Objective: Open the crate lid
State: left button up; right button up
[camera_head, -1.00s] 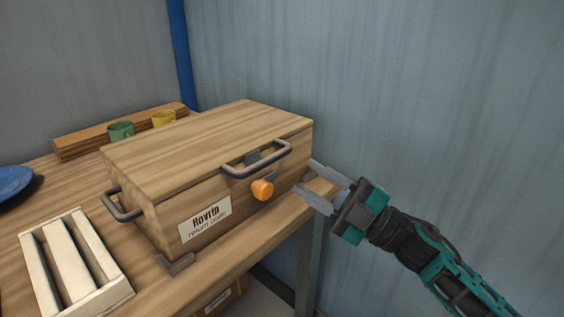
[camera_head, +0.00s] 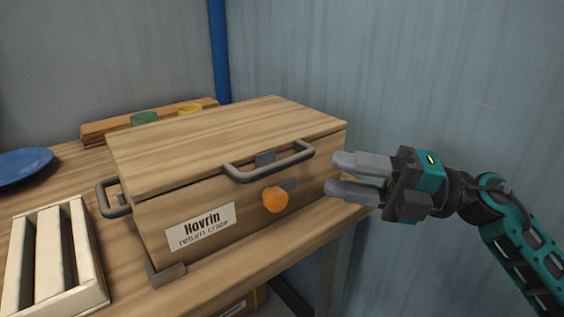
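The wooden crate (camera_head: 255,213) stands on the table, with a label reading "Havrin return crate" on its front. Its lid (camera_head: 215,141) is shut. A grey bar handle (camera_head: 270,171) is on the lid's front edge, and an orange knob (camera_head: 275,199) is below it on the front. A grey side handle (camera_head: 110,197) is at the left end. My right gripper (camera_head: 342,175) is open and empty just right of the crate's right front corner, apart from the handle and knob. My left gripper is not in view.
A pale slatted wooden rack (camera_head: 92,285) stands on the table (camera_head: 215,282) at the front left. A blue plate (camera_head: 22,164) lies at the back left. A green cup (camera_head: 144,118) and a yellow cup (camera_head: 190,109) show behind the crate by a wooden rail (camera_head: 103,131). A wall is close behind.

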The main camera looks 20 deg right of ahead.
aim_at(288, 166)
jog(key=p+x, duration=0.1)
jog(key=x, duration=0.8)
jog(key=shift+w+a, duration=0.1)
jog(key=shift+w, duration=0.05)
grip_shut()
